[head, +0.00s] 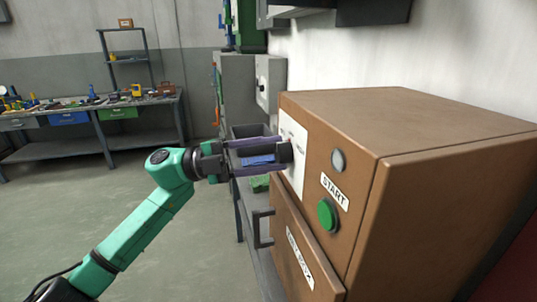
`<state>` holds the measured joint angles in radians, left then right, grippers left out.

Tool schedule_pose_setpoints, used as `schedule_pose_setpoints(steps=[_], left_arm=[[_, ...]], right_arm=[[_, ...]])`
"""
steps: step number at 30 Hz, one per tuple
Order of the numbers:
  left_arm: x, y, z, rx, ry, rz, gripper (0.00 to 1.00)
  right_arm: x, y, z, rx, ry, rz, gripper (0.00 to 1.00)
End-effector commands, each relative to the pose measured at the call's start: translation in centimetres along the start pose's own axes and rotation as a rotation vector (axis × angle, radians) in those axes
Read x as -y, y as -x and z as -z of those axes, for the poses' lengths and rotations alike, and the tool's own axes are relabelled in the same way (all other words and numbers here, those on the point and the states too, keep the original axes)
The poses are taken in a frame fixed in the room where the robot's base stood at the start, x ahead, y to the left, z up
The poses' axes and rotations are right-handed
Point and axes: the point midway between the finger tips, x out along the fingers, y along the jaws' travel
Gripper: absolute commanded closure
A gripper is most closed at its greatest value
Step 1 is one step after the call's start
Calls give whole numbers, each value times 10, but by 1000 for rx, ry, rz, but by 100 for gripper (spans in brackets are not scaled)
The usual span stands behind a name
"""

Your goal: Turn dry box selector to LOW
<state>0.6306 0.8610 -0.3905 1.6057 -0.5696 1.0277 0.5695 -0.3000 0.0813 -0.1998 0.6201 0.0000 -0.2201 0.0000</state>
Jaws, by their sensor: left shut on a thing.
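The dry box (420,130) is a brown cabinet at the right. A white plate (298,178) is on its front face, with a dark selector knob (285,153) standing out from it. My left gripper (281,154) reaches in from the left and is shut on the knob, one finger above and one below. The fingers and knob cover part of the plate, so I cannot read its markings or tell which setting the selector is at. My right gripper is not in view.
The front also has a green button (327,215), a START label (335,191), a grey round lamp (338,160) and a dark handle (261,228) on the lower door. A workbench (100,105) with tools stands at the far left. The floor between is clear.

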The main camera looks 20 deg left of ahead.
Motion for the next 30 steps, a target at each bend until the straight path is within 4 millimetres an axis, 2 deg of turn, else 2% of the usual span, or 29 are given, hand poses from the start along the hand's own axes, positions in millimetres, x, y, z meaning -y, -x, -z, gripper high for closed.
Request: schedule_pose_setpoints(steps=[2, 3, 4, 5, 14, 17, 20, 27, 30], left_arm=[[0, 0, 0, 1, 0, 0, 100], [0, 0, 0, 1, 1, 0, 38], [0, 0, 0, 1, 1, 0, 27], [0, 0, 0, 1, 1, 0, 20], [0, 1, 0, 1, 1, 0, 20], [-2, 9, -2, 3, 2, 0, 20], [-5, 30, -2, 5, 0, -1, 20], [-6, 102, -3, 6, 2, -1, 20], [-4, 126, -2, 5, 2, 0, 20]], right_arm=[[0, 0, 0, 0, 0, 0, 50], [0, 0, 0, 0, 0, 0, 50], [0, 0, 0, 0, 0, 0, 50], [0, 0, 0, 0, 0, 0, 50], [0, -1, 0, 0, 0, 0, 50], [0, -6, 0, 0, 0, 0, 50], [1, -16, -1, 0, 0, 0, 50], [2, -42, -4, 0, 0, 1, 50], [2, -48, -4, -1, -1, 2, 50]])
